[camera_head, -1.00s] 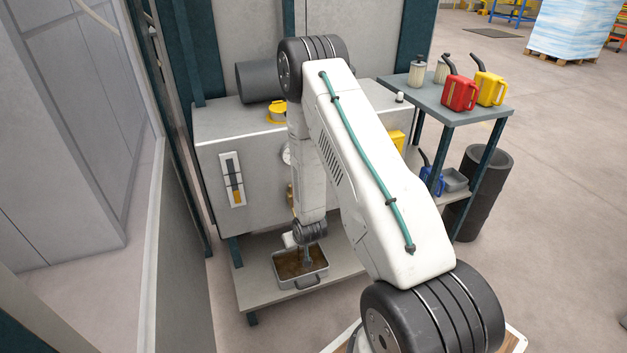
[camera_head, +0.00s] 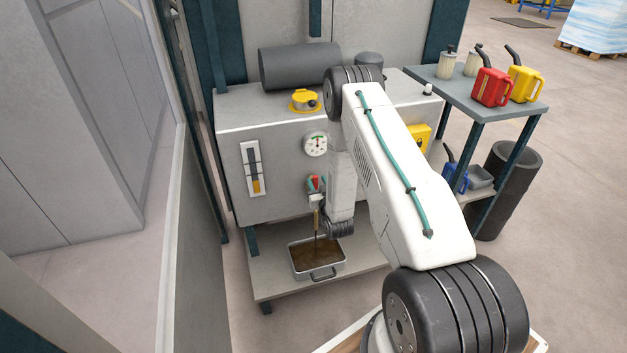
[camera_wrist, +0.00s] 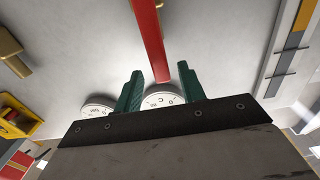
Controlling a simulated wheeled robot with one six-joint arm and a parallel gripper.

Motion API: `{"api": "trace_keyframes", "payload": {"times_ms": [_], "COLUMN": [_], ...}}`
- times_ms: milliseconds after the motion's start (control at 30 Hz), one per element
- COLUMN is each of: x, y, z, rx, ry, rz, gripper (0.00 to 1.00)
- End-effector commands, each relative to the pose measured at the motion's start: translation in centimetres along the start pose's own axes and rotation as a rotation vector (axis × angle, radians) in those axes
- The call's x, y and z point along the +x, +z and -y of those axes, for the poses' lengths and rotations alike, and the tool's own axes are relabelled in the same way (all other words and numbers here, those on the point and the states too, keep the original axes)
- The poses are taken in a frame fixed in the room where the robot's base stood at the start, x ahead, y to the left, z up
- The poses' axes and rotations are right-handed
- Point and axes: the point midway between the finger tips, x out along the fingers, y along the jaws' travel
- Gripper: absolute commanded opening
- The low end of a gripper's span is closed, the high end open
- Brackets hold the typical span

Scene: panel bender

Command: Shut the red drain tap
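The red drain tap's lever (camera_head: 313,183) shows on the front of the grey tank, partly hidden by my gripper. A brass spout (camera_head: 316,217) is below it, and a thin dark stream falls into a tray (camera_head: 322,274) of brown liquid. In the wrist view the red lever (camera_wrist: 150,38) comes down from the top edge, its end between my gripper's two green fingers. My gripper (camera_wrist: 159,82) is open, with a gap on each side of the lever. In the head view my gripper (camera_head: 318,184) is at the tap, small and partly hidden.
The tank (camera_head: 280,135) carries a round gauge (camera_head: 315,145), a sight glass (camera_head: 252,168) and a yellow cap (camera_head: 304,101). A side table (camera_head: 450,94) at right holds red (camera_head: 491,88) and yellow (camera_head: 525,84) cans. A grey panel (camera_head: 185,250) stands close at left.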

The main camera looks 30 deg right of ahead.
Motion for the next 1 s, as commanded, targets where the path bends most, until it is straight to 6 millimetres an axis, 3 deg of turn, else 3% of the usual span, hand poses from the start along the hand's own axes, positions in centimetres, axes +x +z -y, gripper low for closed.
{"api": "trace_keyframes", "payload": {"times_ms": [200, 500, 533, 667, 733, 767, 833, 1000], "x": [2.3, 2.7, 2.7, 2.7, 2.7, 2.4, 2.6, 3.0], "y": [0.0, 0.1, 0.1, 0.1, 0.1, 0.1, 0.0, 0.1], "z": [0.2, 0.4, 0.4, 0.4, 0.4, 1.6, 1.0, 1.8], "rx": [0.001, 0.001, 0.001, 0.000, 0.000, 0.001, 0.002, 0.021], "ry": [-0.003, -0.004, -0.004, -0.004, -0.005, -0.009, -0.007, -0.023], "rz": [0.000, 0.002, 0.002, 0.002, 0.002, 0.003, 0.002, 0.003], "gripper": [0.40, 0.40, 0.37, 0.01, 0.00, 0.00, 0.00, 0.00]}}
